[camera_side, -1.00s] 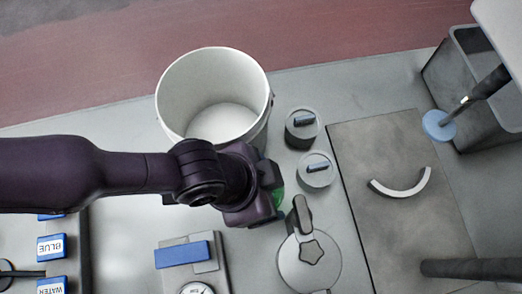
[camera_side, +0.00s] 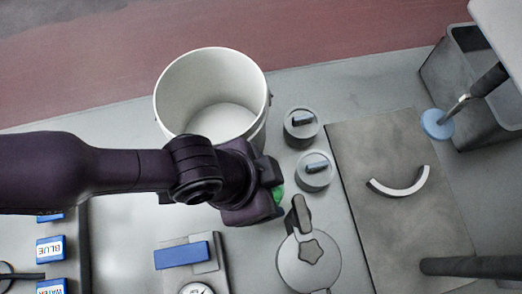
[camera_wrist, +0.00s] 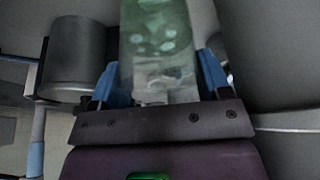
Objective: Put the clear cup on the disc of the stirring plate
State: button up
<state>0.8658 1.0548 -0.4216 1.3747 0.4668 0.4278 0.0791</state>
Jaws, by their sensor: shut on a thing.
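My gripper (camera_wrist: 160,80) has its blue fingers shut on a clear cup (camera_wrist: 158,40) with green in it. In the side view my gripper (camera_side: 272,192) hangs between the white bucket and a round grey disc. Only a small green patch of the cup (camera_side: 279,193) shows there; the rest is hidden by my gripper. The pale disc (camera_side: 292,268) carries a star-shaped piece and has a dark handle-like part at its upper edge. I cannot tell for sure whether this is the stirring plate's disc. The cup is apart from it, up and left in the picture.
A large white bucket (camera_side: 163,100) stands behind my gripper. Two grey knobbed cylinders (camera_side: 302,138) stand right of it. A dark mat (camera_side: 400,240) with a pale curved piece (camera_side: 402,190) lies farther right. A blue-topped unit (camera_side: 182,255) with a dial is at the lower left.

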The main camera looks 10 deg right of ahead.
jog(key=shift+r, duration=0.5)
jog(key=shift+s+a+r, duration=2.7)
jog(key=shift+a+r, duration=2.7)
jog(key=shift+a, duration=1)
notch_tip(320, 180, up, 11)
jog(key=w+a+n+t+y, duration=0.2)
jog(key=w+a+n, duration=0.65)
jog(key=a, duration=0.35)
jog(key=w+a+n+t+y, duration=0.25)
jog(key=w+a+n, duration=0.55)
jog(key=a, duration=0.4)
jog(key=s+a+n+g+y, duration=0.2)
jog(key=s+a+n+g, duration=0.1)
jog(key=a+n, duration=0.9)
jog(key=s+a+n+g+y, duration=0.3)
jog(key=a+n, duration=0.5)
jog(key=a, duration=0.8)
jog(key=shift+m+t, duration=0.35)
jog(key=f, duration=1.9)
jog(key=shift+s+d, duration=0.15)
jog(key=shift+s, duration=0.2)
